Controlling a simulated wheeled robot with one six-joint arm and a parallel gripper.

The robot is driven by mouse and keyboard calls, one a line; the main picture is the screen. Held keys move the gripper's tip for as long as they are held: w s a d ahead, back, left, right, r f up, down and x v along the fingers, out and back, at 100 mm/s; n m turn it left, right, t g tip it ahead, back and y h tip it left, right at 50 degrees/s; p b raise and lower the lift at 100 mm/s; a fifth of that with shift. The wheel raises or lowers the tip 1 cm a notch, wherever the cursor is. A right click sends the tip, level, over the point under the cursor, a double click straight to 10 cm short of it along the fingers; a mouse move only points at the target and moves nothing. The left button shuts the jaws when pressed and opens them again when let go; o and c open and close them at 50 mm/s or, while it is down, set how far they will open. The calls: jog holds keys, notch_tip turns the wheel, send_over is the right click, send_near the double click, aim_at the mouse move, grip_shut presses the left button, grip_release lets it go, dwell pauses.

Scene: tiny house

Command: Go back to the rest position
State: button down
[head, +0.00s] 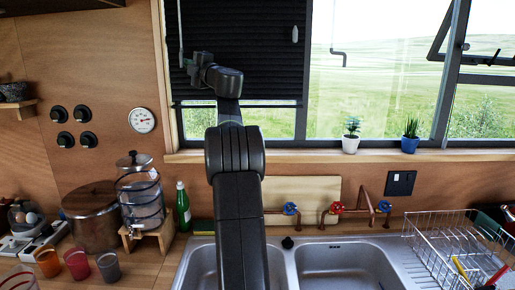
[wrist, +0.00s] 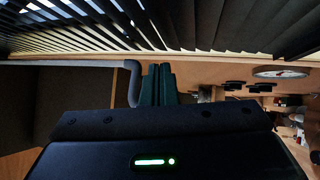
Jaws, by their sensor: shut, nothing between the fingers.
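My arm rises from the bottom middle of the head view, over the counter and sink, and its upper part is raised in front of the window blind. My gripper (head: 193,66) is at its end, pointing left and small in that view. In the wrist view my gripper (wrist: 157,85) shows two dark fingers side by side, shut with nothing between them. The black blind (head: 262,45) is behind it; its slats (wrist: 220,25) fill the top of the wrist view. I cannot tell the exact gap between gripper and blind.
Below stand a double sink (head: 345,262), a dish rack (head: 450,250), a glass dispenser (head: 141,195), a copper pot (head: 92,215), a green bottle (head: 183,205) and several cups. Two potted plants stand on the sill (head: 380,155). A small shelf (head: 18,107) is at left.

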jog(key=w+d+p, duration=0.2)
jog(key=shift+w+d+p, duration=0.35)
jog(key=shift+d, duration=0.05)
jog(key=shift+w, duration=0.1)
jog(key=shift+d, duration=0.1)
